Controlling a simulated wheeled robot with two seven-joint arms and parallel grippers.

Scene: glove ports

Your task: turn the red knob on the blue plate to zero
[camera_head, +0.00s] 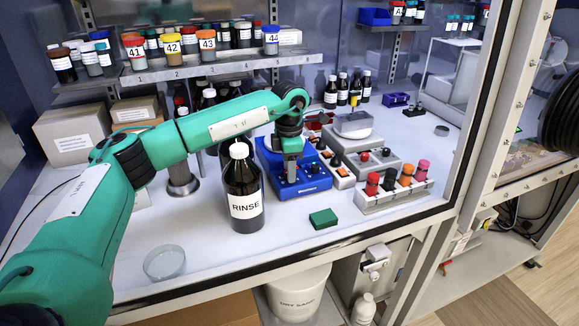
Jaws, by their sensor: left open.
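The blue plate (317,184) lies on the white bench inside the cabinet, behind and right of the RINSE bottle. Small knobs stand on it. A small reddish one (308,166) shows just right of my gripper, but it is too small to read its pointer or any zero mark. My left gripper (291,178) points down over the blue plate, its fingers low among the knobs. It is open. The gripper and wrist hide part of the plate, and I cannot tell whether the fingers are around a knob or touching one. My right gripper is out of view.
The tall brown RINSE bottle (242,190) stands close left of my gripper. A green block (323,218) and glass dish (165,263) lie in front. Grey boxes with knobs (371,163) and a rack of coloured caps (396,192) stand right. A shelf (220,67) runs behind.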

